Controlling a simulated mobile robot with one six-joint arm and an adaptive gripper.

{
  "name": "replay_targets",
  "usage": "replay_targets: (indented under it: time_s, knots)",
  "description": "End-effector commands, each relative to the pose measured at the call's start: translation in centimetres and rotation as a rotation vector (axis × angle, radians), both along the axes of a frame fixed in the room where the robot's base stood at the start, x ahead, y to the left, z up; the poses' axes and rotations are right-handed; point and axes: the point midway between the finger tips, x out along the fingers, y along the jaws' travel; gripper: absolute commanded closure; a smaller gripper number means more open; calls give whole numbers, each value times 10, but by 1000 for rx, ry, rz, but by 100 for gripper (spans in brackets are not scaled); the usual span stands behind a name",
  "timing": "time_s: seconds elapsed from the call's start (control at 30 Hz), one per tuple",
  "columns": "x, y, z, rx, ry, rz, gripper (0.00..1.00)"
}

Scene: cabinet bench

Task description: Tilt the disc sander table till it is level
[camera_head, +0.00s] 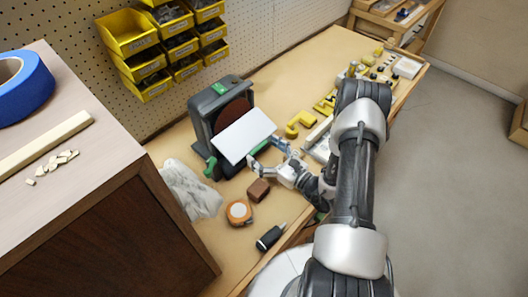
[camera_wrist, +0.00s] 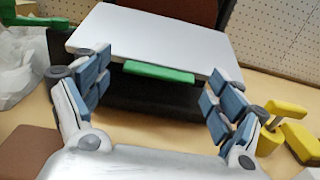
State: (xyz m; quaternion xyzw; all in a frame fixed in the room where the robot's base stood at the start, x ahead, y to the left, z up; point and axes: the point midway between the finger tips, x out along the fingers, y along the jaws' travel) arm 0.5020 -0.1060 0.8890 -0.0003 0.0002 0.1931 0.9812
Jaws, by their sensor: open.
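The disc sander (camera_head: 207,115) stands on the bench, with a dark grey body and a brown-red disc (camera_head: 232,113). Its pale grey table (camera_head: 244,135) is tilted, sloping down toward the front. In the wrist view the sander table (camera_wrist: 150,40) fills the upper middle, with a green strip (camera_wrist: 158,72) under its front edge. My gripper (camera_head: 266,154) is at the front edge of the table. In the wrist view my gripper (camera_wrist: 155,85) is open, its blue-padded fingers apart near the table's two front corners. I cannot tell whether they touch it.
A brown block (camera_head: 258,190), tape measure (camera_head: 239,212) and black-capped item (camera_head: 270,237) lie in front of the sander. A crumpled clear bag (camera_head: 191,188) is at left. Yellow clamps (camera_head: 299,122) lie to the right. Yellow bins (camera_head: 128,33) hang behind.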

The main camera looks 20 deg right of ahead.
Motion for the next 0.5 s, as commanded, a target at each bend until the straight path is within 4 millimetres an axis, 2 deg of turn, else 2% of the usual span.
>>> replay_targets:
  time_s: [0.2, 0.5]
  knots:
    - [0, 0, 0, 0, 0, 0, 13]
    - [0, 0, 0, 0, 0, 0, 33]
